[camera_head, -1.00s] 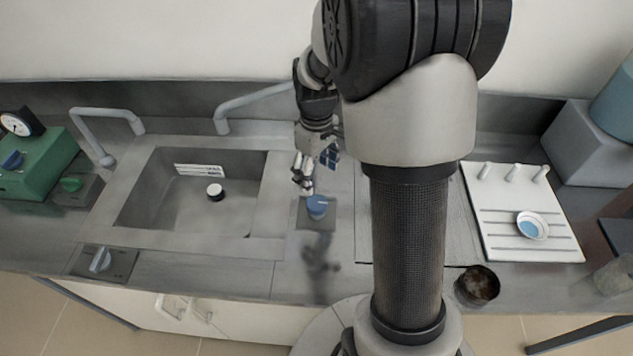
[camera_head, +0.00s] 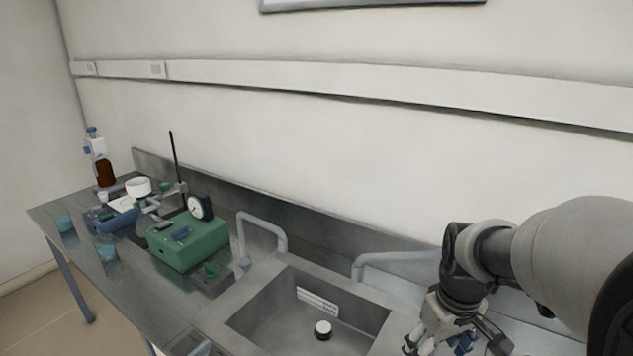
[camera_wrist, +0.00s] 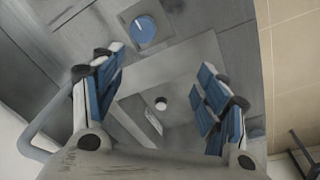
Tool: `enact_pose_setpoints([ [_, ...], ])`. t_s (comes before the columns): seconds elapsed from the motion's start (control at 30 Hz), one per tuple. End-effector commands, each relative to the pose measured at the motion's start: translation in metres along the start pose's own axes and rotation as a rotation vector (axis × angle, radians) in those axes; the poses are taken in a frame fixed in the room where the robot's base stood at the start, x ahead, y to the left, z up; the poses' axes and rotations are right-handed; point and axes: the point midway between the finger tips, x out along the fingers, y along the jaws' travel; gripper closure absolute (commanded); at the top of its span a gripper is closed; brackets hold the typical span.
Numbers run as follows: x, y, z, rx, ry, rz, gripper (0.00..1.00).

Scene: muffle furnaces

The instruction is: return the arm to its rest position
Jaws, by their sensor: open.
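My gripper (camera_head: 440,345) is at the lower right of the head view, beside the right end of the sink; its fingertips are partly cut off by the bottom edge. In the wrist view my gripper (camera_wrist: 160,95) has its two blue-padded fingers wide apart with nothing between them. It points down toward the steel counter and the sink (camera_wrist: 132,108). My arm bends in from the right edge of the head view.
The sink (camera_head: 262,300) holds a small white-topped black piece (camera_head: 323,329). Grey taps (camera_head: 262,220) and (camera_head: 400,258) stand behind it. A green device with a dial (camera_head: 190,243), a brown bottle (camera_head: 104,170) and beakers (camera_head: 108,255) occupy the left counter. A blue knob (camera_wrist: 144,28) shows in the wrist view.

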Motion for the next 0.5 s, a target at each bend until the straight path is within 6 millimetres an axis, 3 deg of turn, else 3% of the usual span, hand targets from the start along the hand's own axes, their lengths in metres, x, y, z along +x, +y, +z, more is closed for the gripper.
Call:
enact_pose_setpoints([
  [0.03, -0.017, -0.012, 0.007, 0.015, 0.028, 0.012, 0.33],
  [0.2, -0.057, -0.048, 0.036, 0.091, 0.106, 0.034, 0.33],
  [0.5, -0.092, -0.102, 0.096, 0.218, 0.243, 0.036, 0.33],
])
